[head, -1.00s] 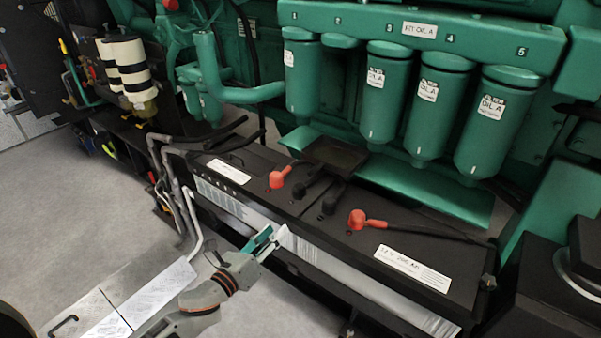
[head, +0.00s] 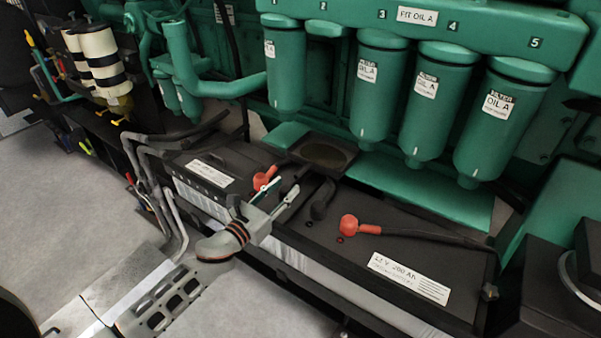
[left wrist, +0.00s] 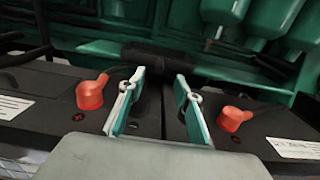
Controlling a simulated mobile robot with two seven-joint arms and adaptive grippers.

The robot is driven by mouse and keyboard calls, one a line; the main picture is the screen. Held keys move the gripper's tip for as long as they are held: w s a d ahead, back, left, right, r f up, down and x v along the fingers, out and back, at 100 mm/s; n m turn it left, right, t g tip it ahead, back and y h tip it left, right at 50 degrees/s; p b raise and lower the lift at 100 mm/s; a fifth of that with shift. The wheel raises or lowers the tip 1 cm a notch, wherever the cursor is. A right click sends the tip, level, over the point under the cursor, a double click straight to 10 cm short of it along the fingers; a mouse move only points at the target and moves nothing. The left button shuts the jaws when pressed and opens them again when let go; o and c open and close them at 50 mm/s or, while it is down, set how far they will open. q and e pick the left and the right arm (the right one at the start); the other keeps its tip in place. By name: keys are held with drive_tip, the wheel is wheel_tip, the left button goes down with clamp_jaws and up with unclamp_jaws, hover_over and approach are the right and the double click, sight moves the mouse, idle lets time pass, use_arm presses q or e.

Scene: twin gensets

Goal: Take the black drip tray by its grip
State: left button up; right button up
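The black drip tray (head: 322,153) sits below the row of green filters, under the gap at position 2, at the back edge of the battery tops. Its front edge shows as a dark band in the left wrist view (left wrist: 170,56), beyond the fingers. I cannot make out its grip clearly. My left gripper (head: 279,189) is open and empty, over the batteries and in front of the tray. In the left wrist view its two teal-padded fingers (left wrist: 160,76) stand apart, with the tray beyond and no visible contact. My right gripper is not in view.
Red terminal caps (head: 348,225) with cables stand on the black batteries (head: 400,245), one on either side of the fingers in the wrist view. Green filters (head: 378,85) hang close above. Grey pipes (head: 160,190) run at the left. The floor at the left is clear.

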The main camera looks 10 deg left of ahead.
sight(305, 167)
use_arm(q)
drive_tip(key=b+x, duration=0.1)
drive_tip(key=x, duration=0.7)
drive_tip(key=shift+w+f+b, duration=0.1)
drive_tip(key=shift+f+b, duration=0.05)
drive_tip(key=shift+b, duration=0.15)
drive_tip(key=shift+w+d, duration=0.2)
drive_tip(key=shift+w, duration=0.35)
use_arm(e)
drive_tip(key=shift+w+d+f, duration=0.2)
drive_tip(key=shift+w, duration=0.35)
use_arm(q)
drive_tip(key=c, duration=0.8)
clamp_jaws()
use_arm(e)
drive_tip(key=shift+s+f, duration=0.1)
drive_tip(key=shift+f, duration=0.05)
use_arm(q)
drive_tip(key=shift+r, duration=0.25)
